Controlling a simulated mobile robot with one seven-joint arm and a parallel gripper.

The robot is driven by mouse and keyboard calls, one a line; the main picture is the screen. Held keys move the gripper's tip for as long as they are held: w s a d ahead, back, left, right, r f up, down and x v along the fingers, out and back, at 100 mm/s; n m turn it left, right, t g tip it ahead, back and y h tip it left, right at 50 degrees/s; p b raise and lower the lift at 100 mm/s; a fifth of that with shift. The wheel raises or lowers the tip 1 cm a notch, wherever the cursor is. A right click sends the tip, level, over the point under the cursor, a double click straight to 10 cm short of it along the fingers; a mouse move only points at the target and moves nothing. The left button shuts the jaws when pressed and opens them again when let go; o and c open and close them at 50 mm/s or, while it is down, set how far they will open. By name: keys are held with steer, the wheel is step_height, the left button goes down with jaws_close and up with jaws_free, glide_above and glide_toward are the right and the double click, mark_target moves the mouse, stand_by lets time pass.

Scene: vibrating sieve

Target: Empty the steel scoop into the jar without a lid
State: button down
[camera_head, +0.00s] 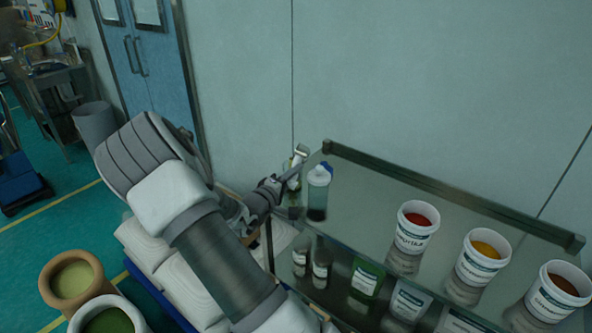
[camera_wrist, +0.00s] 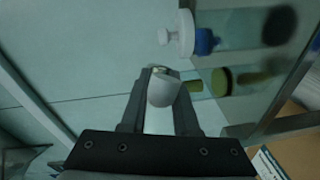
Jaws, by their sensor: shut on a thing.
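My gripper (camera_head: 275,188) is over the left end of a glass-topped shelf. In the wrist view my gripper (camera_wrist: 157,76) is shut on a smooth grey rounded piece, which looks like the steel scoop (camera_wrist: 163,93). The scoop (camera_head: 299,153) shows small and pale in the head view; its contents cannot be seen. Close to its right stands a clear jar (camera_head: 317,197) with a blue-and-white top and dark contents low inside. A greenish vessel (camera_head: 295,190) is partly hidden behind the gripper; I cannot tell whether it has a lid.
White tubs with red (camera_head: 417,230), yellow (camera_head: 482,258) and brown (camera_head: 555,291) contents stand open along the shelf's right. A raised rail (camera_head: 450,193) runs along its back. Small containers (camera_head: 320,268) show below the glass. Pots with green contents (camera_head: 72,280) stand lower left.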

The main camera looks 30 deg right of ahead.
steer(key=n, duration=0.1)
steer(key=p, duration=0.1)
steer(key=r+n+h, duration=0.1)
steer(key=shift+w+a+n+p, duration=0.2)
steer(key=shift+a+n+p, duration=0.05)
steer(key=shift+n+p, duration=0.1)
steer(key=n, duration=0.1)
steer(key=n+t+h, duration=0.1)
steer(key=n, duration=0.2)
steer(key=shift+w+a+r+n+t, duration=0.15)
steer(key=shift+w+a+n+t, duration=0.2)
steer(key=shift+a+t, duration=0.05)
steer(key=shift+w+a, duration=0.1)
steer(key=shift+a, duration=0.05)
stand_by(0.4)
